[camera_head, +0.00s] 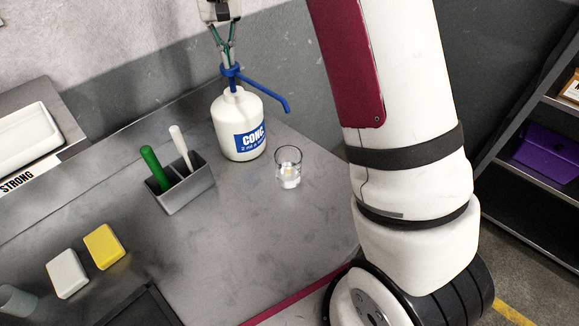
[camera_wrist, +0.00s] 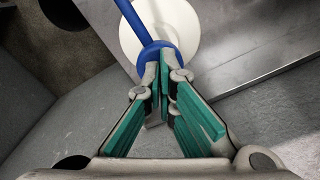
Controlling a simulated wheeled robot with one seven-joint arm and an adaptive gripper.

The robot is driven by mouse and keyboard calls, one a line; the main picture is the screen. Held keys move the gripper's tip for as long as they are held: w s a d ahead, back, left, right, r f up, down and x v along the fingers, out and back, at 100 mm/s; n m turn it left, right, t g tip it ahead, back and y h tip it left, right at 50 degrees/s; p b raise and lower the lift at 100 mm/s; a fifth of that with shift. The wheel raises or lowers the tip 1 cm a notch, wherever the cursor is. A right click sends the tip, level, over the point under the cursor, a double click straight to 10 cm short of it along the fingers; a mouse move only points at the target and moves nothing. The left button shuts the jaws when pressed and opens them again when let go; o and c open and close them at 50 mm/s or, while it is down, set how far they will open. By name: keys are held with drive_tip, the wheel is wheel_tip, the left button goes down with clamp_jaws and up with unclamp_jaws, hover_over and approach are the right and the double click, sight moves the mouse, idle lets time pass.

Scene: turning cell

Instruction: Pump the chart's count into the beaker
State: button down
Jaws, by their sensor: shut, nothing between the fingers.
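A white pump bottle (camera_head: 238,133) with a blue label reading "CONC" stands on the metal worktop. Its blue pump head (camera_head: 231,72) has a spout that reaches right and down toward a clear glass beaker (camera_head: 288,168). The beaker stands on the worktop to the right of the bottle and shows some pale content low down. My gripper (camera_head: 230,62) is shut and empty, pointing down with its fingertips at the top of the pump head. In the wrist view the fingertips (camera_wrist: 160,60) overlap the blue pump head (camera_wrist: 150,50); contact is hard to tell. No chart with a count is readable.
A metal holder (camera_head: 187,190) with a green-handled and a white-handled tool stands left of the bottle. A yellow block (camera_head: 104,246) and a white block (camera_head: 67,273) lie at the lower left. A tray marked "STRONG" (camera_head: 22,181) is at far left. The worktop before the beaker is clear.

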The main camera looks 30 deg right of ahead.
drive_tip(key=shift+f, duration=1.55)
drive_tip(key=shift+r, duration=2.6)
drive_tip(key=shift+r, duration=0.1)
drive_tip(key=shift+r, duration=2.9)
